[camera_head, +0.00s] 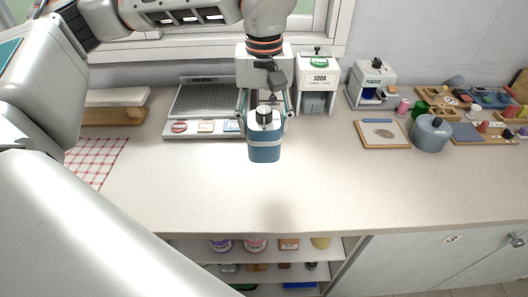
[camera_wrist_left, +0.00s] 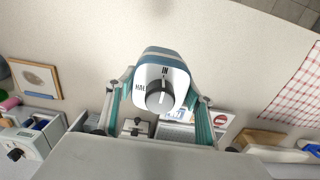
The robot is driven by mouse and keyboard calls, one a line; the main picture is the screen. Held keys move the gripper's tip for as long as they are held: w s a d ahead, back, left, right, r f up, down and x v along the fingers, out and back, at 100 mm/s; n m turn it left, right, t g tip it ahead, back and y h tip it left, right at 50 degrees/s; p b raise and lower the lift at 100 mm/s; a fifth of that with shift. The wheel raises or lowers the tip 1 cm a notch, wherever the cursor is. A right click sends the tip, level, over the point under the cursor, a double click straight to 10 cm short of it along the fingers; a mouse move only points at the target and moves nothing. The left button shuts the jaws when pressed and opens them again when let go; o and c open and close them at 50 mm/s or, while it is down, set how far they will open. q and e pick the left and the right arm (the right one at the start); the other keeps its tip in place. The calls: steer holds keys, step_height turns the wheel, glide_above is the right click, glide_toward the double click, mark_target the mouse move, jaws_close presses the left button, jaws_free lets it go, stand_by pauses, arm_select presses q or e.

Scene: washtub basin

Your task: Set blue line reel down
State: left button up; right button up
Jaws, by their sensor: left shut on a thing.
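The blue line reel (camera_head: 264,148) is a blue rounded body with a pale band, a white top and a black knob. My left gripper (camera_head: 265,112) is shut on it from above, one finger on each side. The reel hangs upright over the counter (camera_head: 190,190), and a soft shadow lies on the bare counter in front of it. In the left wrist view the reel's white dial face (camera_wrist_left: 160,88) sits between the fingers of the left gripper (camera_wrist_left: 160,100). My right gripper is not in view.
Behind the reel stand a grey drainer tray (camera_head: 205,100) and a soda dispenser (camera_head: 318,80). A powder dispenser (camera_head: 370,85), framed board (camera_head: 383,134) and round blue-grey pot (camera_head: 431,134) are to the right. A checked cloth (camera_head: 98,158) lies left. The front middle counter is clear.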

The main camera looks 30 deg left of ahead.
mark_target(264, 152)
arm_select(q)
steer(key=shift+f, duration=4.35)
steer(key=shift+f, duration=0.2)
steer(key=o, duration=1.3)
steer(key=shift+o, duration=0.2)
steer(key=shift+r, duration=0.1)
